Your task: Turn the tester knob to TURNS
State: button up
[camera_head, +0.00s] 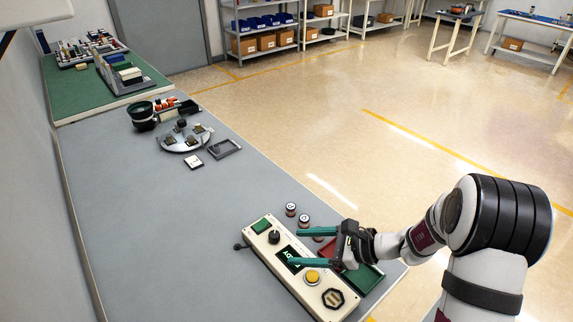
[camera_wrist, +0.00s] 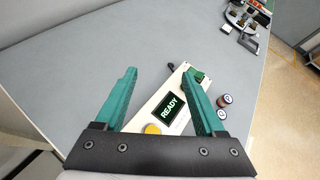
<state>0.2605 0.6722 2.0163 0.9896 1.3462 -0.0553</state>
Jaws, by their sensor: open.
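The tester (camera_head: 257,243) is a long cream box on the grey bench, with a green panel at its far end. Its black round knob (camera_head: 274,237) sits between the green panel and a dark display (camera_head: 292,259). In the wrist view the display (camera_wrist: 169,108) reads READY; the knob is not clearly seen there, near the right finger. Any markings around the knob are too small to read. My gripper (camera_head: 293,247) is open and empty, its teal fingers spread over the tester; it also shows in the wrist view (camera_wrist: 159,70).
A yellow button (camera_head: 312,277) and a dark hexagonal fitting (camera_head: 333,298) lie nearer on the tester. A black-ended lever (camera_head: 240,246) sticks out left. Small round parts (camera_head: 291,209) and a red-and-green tray (camera_head: 362,278) lie to the right. The bench left is clear.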

aim_at(275, 235)
jog(key=w+d+f+m+t, duration=0.1)
jog(key=w+f, duration=0.1)
jog(key=w+d+f+m+t, duration=0.1)
jog(key=w+f+m, duration=0.1)
jog(key=f, duration=0.1)
jog(key=w+d+f+m+t, duration=0.1)
jog(key=f+m, duration=0.1)
jog(key=f, duration=0.1)
jog(key=shift+w+d+t+h, duration=0.3)
jog(key=shift+w, duration=0.1)
jog(key=x, duration=1.5)
jog(key=shift+a, duration=0.25)
grip_shut()
